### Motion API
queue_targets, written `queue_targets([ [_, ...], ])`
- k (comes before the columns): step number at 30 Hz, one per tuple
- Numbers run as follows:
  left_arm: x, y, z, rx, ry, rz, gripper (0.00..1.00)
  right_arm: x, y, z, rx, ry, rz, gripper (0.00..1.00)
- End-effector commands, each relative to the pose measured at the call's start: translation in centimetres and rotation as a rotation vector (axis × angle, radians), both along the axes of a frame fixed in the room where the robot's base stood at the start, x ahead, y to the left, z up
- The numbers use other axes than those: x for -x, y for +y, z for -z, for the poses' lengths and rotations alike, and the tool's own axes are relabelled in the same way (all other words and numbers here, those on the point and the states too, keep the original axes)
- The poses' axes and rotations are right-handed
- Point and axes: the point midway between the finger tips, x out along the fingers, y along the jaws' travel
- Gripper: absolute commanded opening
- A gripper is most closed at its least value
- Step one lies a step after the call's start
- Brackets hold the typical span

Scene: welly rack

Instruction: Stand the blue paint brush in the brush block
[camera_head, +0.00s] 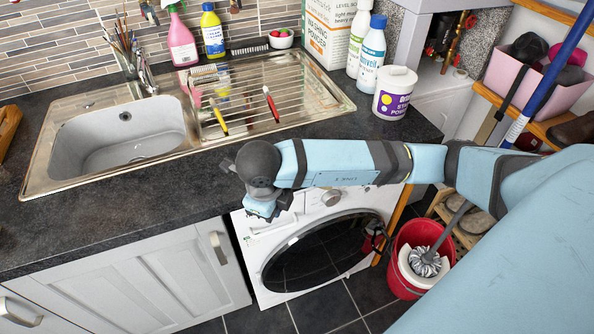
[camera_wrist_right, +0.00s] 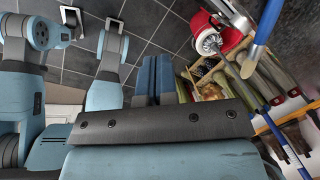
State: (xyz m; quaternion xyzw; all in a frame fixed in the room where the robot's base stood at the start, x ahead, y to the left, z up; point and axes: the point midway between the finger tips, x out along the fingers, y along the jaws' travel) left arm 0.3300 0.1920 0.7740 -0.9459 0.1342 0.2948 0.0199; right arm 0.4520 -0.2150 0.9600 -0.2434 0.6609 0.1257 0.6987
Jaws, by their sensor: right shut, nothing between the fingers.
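A yellow-handled brush (camera_head: 218,116) and a red-handled brush (camera_head: 270,104) lie apart on the ribbed metal drainer (camera_head: 300,98). A pale low bristled or slotted piece (camera_head: 204,73) and a dark one (camera_head: 250,49) are at the drainer's back; I cannot tell whether either is the brush block. My right arm crosses the head view from the right, and its end hangs in front of the counter edge, over the washing machine. My right gripper (camera_wrist_right: 155,78) is shut and empty, over the floor. I see no left gripper.
The sink (camera_head: 130,135) is left of the drainer. A pot of thin brushes (camera_head: 126,52), bottles (camera_head: 371,55) and a white tub (camera_head: 394,92) stand around them. Below are the washing machine (camera_head: 330,262) and a red bucket (camera_head: 408,245) with a mop. The front counter is clear.

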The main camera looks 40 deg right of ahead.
Motion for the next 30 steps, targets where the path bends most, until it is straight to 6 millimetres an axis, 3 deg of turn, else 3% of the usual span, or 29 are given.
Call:
queue_targets([
  [9, -0.1, -0.1, 0.6, 0.008, 0.002, -0.004, 0.43, -0.9, 0.1, 0.1, -0.079, -0.127, 0.922, 0.0],
  [15, -0.2, -0.1, 0.8, 0.01, 0.006, -0.006, 0.43, -1.2, 0.0, 0.1, -0.113, -0.196, 1.407, 0.0],
  [19, -0.2, -0.2, 0.8, 0.012, 0.008, -0.007, 0.43, -1.4, -0.1, 0.0, -0.126, -0.223, 1.587, 0.0],
  [23, -0.3, -0.2, 0.6, 0.014, 0.006, -0.008, 0.43, -1.5, -0.3, -0.1, -0.13, -0.234, 1.659, 0.0],
  [30, -0.3, -0.2, 0.1, 0.013, -0.001, -0.007, 0.43, -2.8, -3.3, -0.2, -0.128, -0.238, 1.668, 0.0],
])
